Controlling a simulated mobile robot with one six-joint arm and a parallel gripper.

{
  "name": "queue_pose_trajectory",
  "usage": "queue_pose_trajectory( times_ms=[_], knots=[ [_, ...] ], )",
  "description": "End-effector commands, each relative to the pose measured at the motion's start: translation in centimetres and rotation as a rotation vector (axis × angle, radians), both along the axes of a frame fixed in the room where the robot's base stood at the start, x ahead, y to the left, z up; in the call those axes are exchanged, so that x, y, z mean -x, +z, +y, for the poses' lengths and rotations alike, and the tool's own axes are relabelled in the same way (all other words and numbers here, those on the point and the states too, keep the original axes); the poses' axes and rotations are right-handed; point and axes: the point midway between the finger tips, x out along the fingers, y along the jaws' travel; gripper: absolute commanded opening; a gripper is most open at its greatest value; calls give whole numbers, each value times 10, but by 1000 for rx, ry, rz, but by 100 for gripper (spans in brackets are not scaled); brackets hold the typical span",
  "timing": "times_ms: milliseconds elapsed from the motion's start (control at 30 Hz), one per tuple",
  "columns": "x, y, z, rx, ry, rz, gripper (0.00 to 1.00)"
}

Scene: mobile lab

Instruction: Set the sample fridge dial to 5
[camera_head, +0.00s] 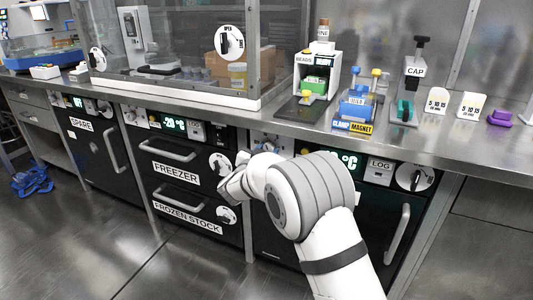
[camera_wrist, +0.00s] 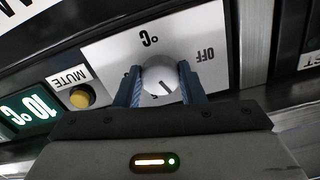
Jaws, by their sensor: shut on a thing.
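In the wrist view, a round pale dial knob (camera_wrist: 160,74) sits on a white plate with upside-down "°C" and "OFF" marks. A dark pointer line on the knob runs toward the lower right of the picture. My gripper (camera_wrist: 161,82) is shut on the knob, one blue-grey finger on each side. The lower marks of the scale are mostly hidden by the gripper. A green display (camera_wrist: 27,112) left of the dial shows upside down and seems to read 10 °C. In the head view my gripper (camera_head: 231,188) is beside the freezer front; the gripped dial cannot be made out there.
A yellow button (camera_wrist: 80,97) marked MUTE is left of the dial. In the head view, freezer handles (camera_head: 175,152) and another round dial (camera_head: 416,177) stick out from the cabinet fronts. The steel counter (camera_head: 440,150) above holds several lab items. Open floor lies left of my arm.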

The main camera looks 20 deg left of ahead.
Motion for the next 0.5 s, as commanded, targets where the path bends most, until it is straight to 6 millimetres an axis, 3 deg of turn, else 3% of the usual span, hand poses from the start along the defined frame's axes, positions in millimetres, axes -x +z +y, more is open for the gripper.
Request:
queue_pose_trajectory(
  times_ms=[500],
  knots=[
    [0, -3, 1, -473, 1, -38, 13]
  ],
)
